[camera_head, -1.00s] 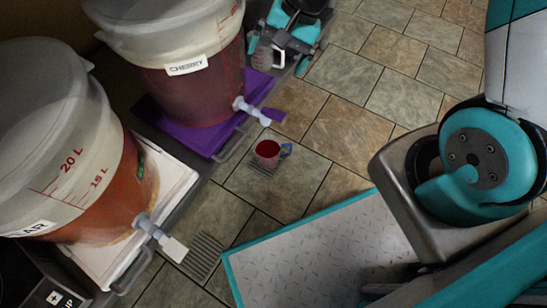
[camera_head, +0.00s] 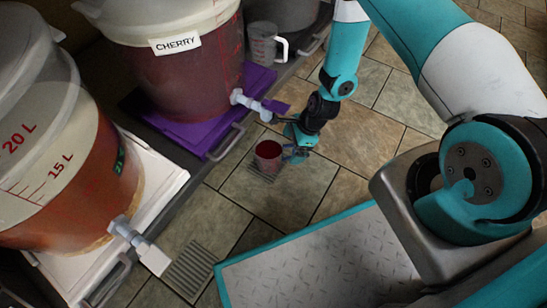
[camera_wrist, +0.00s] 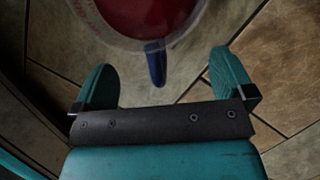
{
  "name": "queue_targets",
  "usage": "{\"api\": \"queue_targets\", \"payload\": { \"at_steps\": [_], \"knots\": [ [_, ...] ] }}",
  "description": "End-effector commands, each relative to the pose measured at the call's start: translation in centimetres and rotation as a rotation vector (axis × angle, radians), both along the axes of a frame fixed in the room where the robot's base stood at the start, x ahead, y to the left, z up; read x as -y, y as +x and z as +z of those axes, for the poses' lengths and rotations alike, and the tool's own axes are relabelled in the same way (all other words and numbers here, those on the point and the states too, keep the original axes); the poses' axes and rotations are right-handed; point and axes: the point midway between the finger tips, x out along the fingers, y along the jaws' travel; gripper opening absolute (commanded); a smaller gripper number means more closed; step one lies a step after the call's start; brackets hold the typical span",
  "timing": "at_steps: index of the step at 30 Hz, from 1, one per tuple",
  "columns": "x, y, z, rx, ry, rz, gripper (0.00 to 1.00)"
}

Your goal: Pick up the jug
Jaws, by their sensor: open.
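A small clear jug (camera_head: 267,157) with dark red liquid and a blue handle stands upright on a floor grate below the tap of the cherry bucket. My gripper (camera_head: 297,146) is open at the jug's right, on its handle side. In the wrist view the jug (camera_wrist: 150,14) is at the top edge, partly cut off. Its blue handle (camera_wrist: 155,65) points down into the gap between the two teal fingers of my gripper (camera_wrist: 162,68). The handle looks apart from both fingers.
The cherry bucket (camera_head: 180,80) stands on a purple mat, its tap (camera_head: 250,104) above and left of the jug. A second clear jug (camera_head: 263,45) with a white handle stands behind. An orange-filled bucket (camera_head: 60,190) is at left. Tiled floor (camera_head: 350,130) right of my gripper is clear.

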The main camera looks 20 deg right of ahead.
Motion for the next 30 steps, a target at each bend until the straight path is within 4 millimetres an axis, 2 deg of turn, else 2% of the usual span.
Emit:
{"api": "queue_targets", "payload": {
  "at_steps": [8, 15, 18, 27, 28, 30],
  "knots": [
    [-2.5, 0.5, -0.2, 0.002, 0.0, 0.005, 1.0],
    [-6.8, 1.4, -0.3, 0.003, 0.0, 0.006, 1.0],
    [-6.7, 1.4, -1.1, 0.001, 0.0, 0.001, 1.0],
    [-6.8, 1.4, -1.0, 0.0, 0.0, 0.0, 1.0],
    [-6.8, 1.4, -1.0, 0.0, 0.0, 0.0, 0.98],
    [-6.8, 1.4, -1.0, 0.0, 0.0, 0.0, 0.82]
  ]
}}
